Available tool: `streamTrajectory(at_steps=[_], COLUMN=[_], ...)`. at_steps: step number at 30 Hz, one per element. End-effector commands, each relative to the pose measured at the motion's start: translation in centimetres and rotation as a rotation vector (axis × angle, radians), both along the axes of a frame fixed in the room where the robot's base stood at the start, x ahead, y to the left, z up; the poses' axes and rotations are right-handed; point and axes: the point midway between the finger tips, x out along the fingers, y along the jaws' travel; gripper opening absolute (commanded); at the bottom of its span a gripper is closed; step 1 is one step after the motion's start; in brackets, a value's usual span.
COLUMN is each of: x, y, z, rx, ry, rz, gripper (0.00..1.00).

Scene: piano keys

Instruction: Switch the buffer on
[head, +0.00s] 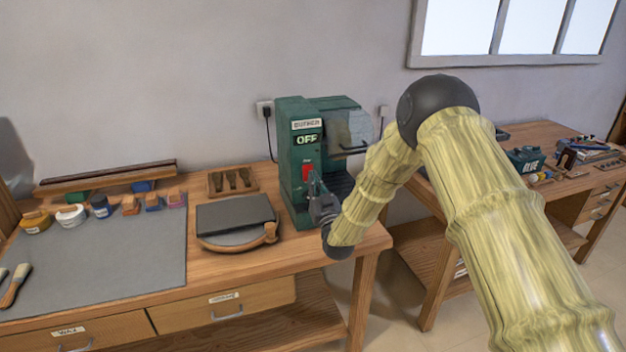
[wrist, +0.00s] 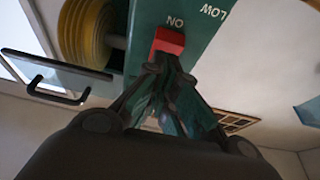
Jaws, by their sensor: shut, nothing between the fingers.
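The buffer (head: 297,150) is a green machine at the right end of the left workbench. Its sign reads "BUFFER" and a display under it reads "OFF". A red switch (head: 307,172) is on its front; it also shows in the wrist view (wrist: 168,41) beside the word "ON". My gripper (head: 316,184) is shut and empty. In the wrist view its fingertips (wrist: 165,66) are right at the red switch and seem to touch it; I cannot tell for certain. A yellow buffing wheel (wrist: 85,35) sits beside the switch in the wrist view.
A clear shield (head: 348,131) hangs on the buffer's right side. A dark slab on a round wooden board (head: 238,222) lies left of the buffer. Paint jars and small blocks stand farther left by a grey mat (head: 100,262). A second bench (head: 540,135) stands at right.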

Motion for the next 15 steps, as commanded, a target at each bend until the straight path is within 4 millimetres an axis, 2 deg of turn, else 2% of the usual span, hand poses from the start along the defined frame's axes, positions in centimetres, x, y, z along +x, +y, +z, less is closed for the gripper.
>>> streamTrajectory(at_steps=[15], x=[0.65], y=[0.23], z=[-0.35], rx=[0.000], ry=[0.000], rz=[0.000], gripper=[0.00])
